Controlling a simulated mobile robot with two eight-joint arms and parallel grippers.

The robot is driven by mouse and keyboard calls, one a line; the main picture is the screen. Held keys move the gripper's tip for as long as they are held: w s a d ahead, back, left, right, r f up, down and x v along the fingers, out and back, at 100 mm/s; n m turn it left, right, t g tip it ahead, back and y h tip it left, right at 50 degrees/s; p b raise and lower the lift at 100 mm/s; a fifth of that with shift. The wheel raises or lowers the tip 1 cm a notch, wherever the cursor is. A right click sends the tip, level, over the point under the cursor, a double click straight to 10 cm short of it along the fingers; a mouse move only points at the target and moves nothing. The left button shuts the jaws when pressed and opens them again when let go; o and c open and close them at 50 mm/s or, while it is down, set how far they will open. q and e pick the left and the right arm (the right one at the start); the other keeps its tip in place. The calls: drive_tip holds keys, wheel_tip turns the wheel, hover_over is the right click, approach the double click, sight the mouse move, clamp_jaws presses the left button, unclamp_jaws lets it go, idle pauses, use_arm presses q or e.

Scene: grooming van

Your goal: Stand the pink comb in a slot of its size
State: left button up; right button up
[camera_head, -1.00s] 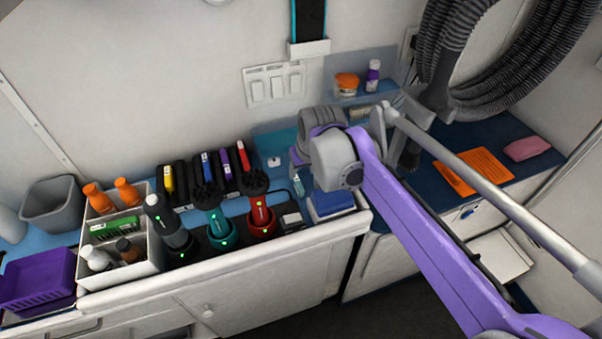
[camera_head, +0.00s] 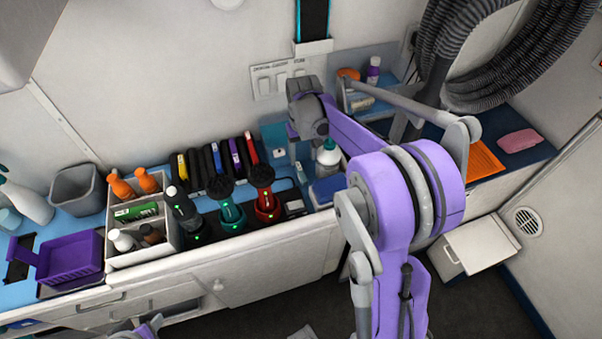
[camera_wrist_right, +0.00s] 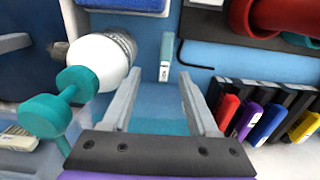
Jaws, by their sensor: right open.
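I cannot make out a pink comb in either view. A flat pink item (camera_head: 519,140) lies on the counter at the far right, and it looks more like a sponge or cloth. A black slotted rack (camera_head: 213,162) stands against the wall with yellow, blue, purple and red pieces in it. The rack also shows at the right of the wrist view (camera_wrist_right: 245,95). My right gripper (camera_wrist_right: 160,78) is open and empty over the blue counter, beside the rack. A small pale teal-and-white piece (camera_wrist_right: 165,62) lies just beyond its fingertips.
A white bottle with a teal top (camera_wrist_right: 108,62) stands close beside my right gripper. Clippers in teal and red stands (camera_head: 232,213) are in front of the rack. A white caddy (camera_head: 165,240) and a purple basket (camera_head: 72,258) are at the left.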

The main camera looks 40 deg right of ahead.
sight(301, 170)
drive_tip(key=shift+s+a+f, duration=0.1)
drive_tip(key=shift+a+f, duration=0.15)
drive_tip(key=shift+f, duration=1.3)
drive_tip(key=shift+a+f, duration=0.2)
drive_tip(key=shift+f, duration=1.35)
drive_tip(key=shift+f, duration=0.25)
clamp_jaws()
